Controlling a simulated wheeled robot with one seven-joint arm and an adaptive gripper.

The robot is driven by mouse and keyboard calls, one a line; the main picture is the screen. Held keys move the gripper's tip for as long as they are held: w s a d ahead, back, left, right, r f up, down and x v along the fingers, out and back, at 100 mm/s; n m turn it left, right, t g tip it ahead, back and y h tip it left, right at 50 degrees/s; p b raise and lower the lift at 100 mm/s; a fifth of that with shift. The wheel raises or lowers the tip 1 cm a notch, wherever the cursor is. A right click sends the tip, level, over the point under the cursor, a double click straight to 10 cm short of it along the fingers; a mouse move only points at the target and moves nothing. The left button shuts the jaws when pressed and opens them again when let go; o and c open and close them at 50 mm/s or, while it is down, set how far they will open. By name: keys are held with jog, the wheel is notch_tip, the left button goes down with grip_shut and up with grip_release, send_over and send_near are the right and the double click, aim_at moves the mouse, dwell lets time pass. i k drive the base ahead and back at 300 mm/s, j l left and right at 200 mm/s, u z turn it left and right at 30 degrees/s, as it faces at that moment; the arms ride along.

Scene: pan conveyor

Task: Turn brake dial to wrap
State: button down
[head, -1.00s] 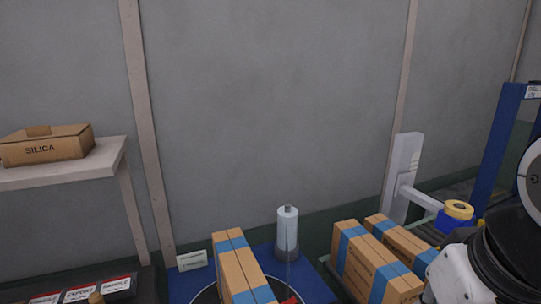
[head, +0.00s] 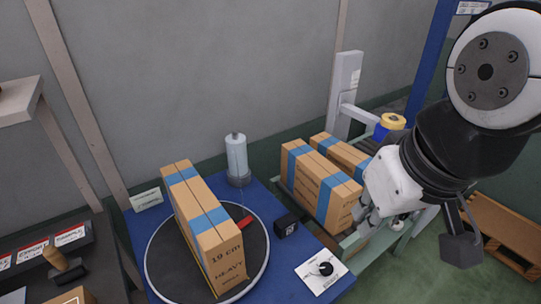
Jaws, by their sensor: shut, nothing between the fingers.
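The dial (head: 326,269), a small black knob on a white plate (head: 311,279), sits on the front right of the blue table (head: 268,187). The plate's markings are too small to read, so I cannot tell the dial's setting. My gripper (head: 364,221) is shut and empty, to the right of and above the dial in the picture, in front of the boxes on the right. It is apart from the dial, and its fingertips are small and partly hard to make out.
A tall taped carton (head: 203,215) marked HEAVY stands on the round turntable (head: 158,262). A film roll (head: 236,158) stands behind it, and a small black block (head: 286,225) lies near the dial. Taped boxes (head: 318,182) sit on the conveyor at right. A wooden pallet (head: 505,222) lies on the floor.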

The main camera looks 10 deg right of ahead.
aim_at(326, 269)
jog(key=k+j+z, duration=0.2)
jog(key=z, duration=0.3)
jog(key=k+j+z, duration=0.25)
jog(key=z, duration=0.25)
